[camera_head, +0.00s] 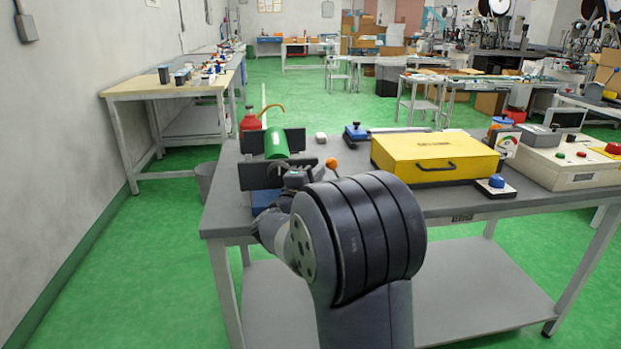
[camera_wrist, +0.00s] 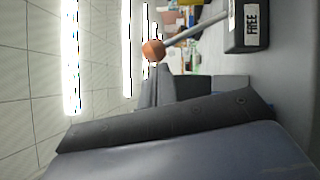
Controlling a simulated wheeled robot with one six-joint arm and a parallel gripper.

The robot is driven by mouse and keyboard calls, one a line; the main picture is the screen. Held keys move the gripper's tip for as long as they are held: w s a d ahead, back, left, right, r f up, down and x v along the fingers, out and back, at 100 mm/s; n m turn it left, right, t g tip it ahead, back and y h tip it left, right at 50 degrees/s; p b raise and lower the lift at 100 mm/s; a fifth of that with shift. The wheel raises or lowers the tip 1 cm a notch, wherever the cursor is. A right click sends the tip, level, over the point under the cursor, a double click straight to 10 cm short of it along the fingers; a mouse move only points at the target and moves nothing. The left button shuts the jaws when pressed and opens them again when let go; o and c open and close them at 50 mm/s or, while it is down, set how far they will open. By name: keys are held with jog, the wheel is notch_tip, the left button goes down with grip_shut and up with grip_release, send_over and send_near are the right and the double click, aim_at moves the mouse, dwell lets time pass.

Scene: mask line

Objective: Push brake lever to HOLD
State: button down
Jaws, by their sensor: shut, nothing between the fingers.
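The brake lever's orange ball knob (camera_head: 331,163) shows in the head view just above my arm's dark wrist, near the table's front left. The wrist view, turned on its side, shows the orange knob (camera_wrist: 153,50) on a grey rod (camera_wrist: 190,37). The rod runs to a dark base (camera_wrist: 249,24) with a white label reading FREE. A HOLD label is not visible. My gripper (camera_wrist: 160,72) is shut and empty, its tips close to the knob in the picture; I cannot tell whether they touch. In the head view my arm hides the lever base and most of the gripper.
A green cylinder (camera_head: 276,143) sits by black plates left of the lever. A yellow case (camera_head: 436,157), a blue button box (camera_head: 495,187) and a control box (camera_head: 563,165) stand to the right on the grey table (camera_head: 455,203). A red bottle (camera_head: 250,122) stands behind.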

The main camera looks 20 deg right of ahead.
jog(key=shift+r, duration=0.1)
dwell(0.3)
jog(key=shift+s+d+r+m+g, duration=0.2)
jog(key=shift+d+r+m+g, duration=0.3)
jog(key=shift+m, duration=0.2)
jog(key=s+d+r+m+g+y, duration=0.1)
jog(key=d+m+y, duration=0.3)
jog(key=d, duration=0.4)
jog(key=shift+s+r+m+g, duration=0.3)
jog(key=shift+s+r+m, duration=0.3)
jog(key=shift+m, duration=0.2)
